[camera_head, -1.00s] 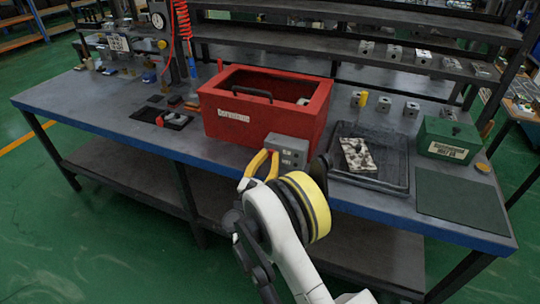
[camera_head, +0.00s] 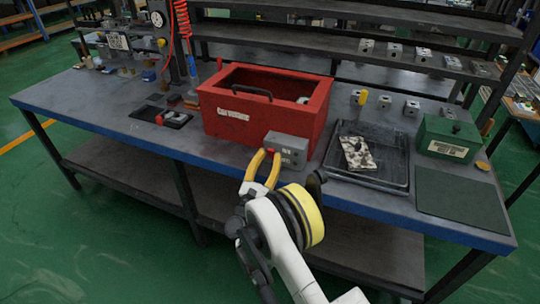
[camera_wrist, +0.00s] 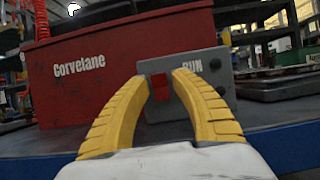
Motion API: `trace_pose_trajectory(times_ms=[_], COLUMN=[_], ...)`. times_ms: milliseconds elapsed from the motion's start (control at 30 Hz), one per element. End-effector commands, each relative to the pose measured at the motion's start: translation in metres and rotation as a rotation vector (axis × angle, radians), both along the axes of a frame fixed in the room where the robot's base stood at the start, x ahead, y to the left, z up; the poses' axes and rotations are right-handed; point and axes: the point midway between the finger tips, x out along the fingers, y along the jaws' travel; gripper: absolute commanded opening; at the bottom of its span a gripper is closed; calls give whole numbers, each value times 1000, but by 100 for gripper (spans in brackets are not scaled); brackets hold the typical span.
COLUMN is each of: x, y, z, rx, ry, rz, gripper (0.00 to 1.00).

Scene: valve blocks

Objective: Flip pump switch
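The pump switch is a red rocker (camera_wrist: 161,84) on the front of a grey control box (camera_wrist: 187,88) marked "RUN". The grey box also shows in the head view (camera_head: 289,150), at the front right corner of the red Corvelane tank (camera_head: 232,124). My gripper (camera_wrist: 161,77) has two yellow fingers, spread apart with their tips on either side of the red rocker in the wrist view. It also shows in the head view (camera_head: 267,154), right at the box's left side. I cannot tell whether a fingertip touches the rocker. Nothing is held between the fingers.
The tank and box stand near the blue front edge of the workbench (camera_head: 110,125). A small black tray (camera_head: 175,120) lies left of the tank.

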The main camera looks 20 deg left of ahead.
Motion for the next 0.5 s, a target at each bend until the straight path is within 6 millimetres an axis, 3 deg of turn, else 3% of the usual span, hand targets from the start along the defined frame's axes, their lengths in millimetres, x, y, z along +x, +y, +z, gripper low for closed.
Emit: trace_pose_trajectory(times_ms=[300, 500], x=[-47, -63], y=[4, 5], z=[-22, -29], rx=[1, 0], ry=[0, 0], rz=[2, 0], gripper=[29, 29])
